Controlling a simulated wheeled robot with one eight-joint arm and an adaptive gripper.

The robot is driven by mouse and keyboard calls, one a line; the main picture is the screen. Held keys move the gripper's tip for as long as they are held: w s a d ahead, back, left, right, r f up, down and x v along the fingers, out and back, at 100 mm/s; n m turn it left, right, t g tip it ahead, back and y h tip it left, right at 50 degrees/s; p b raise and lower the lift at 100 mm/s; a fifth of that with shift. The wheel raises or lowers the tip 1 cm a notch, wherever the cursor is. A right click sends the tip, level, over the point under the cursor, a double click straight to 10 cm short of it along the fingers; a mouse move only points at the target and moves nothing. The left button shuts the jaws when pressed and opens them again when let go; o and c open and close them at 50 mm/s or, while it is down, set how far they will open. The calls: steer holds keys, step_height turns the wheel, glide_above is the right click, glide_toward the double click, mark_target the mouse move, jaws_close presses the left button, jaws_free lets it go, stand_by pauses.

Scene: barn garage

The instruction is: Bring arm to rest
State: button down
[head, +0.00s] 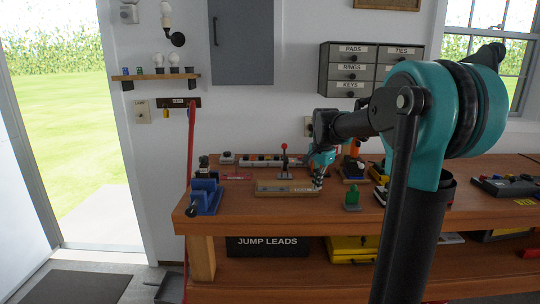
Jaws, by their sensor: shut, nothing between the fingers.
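My gripper (318,184) is at the end of my teal and black arm, which reaches from the right over the wooden workbench (225,223). The gripper points down, shut and empty, at the right end of a light wooden board (285,188) on the bench. I cannot tell whether the fingertips touch the board.
A blue vise (205,196) stands at the bench's left corner. A green object (352,197) stands right of the gripper, and a power strip (258,160) lies behind. A drawer cabinet (350,70) hangs above. A red pole (190,140) leans at the left by the open doorway.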

steer(key=s+d+f+n+t, duration=0.1)
steer(key=s+f+n, duration=0.5)
steer(key=s, duration=0.8)
steer(key=s+d+f+n+t, duration=0.1)
steer(key=s+f+n, duration=0.4)
steer(key=s+f, duration=0.8)
steer(key=shift+s+f+n, duration=0.25)
steer(key=shift+s+n, duration=0.15)
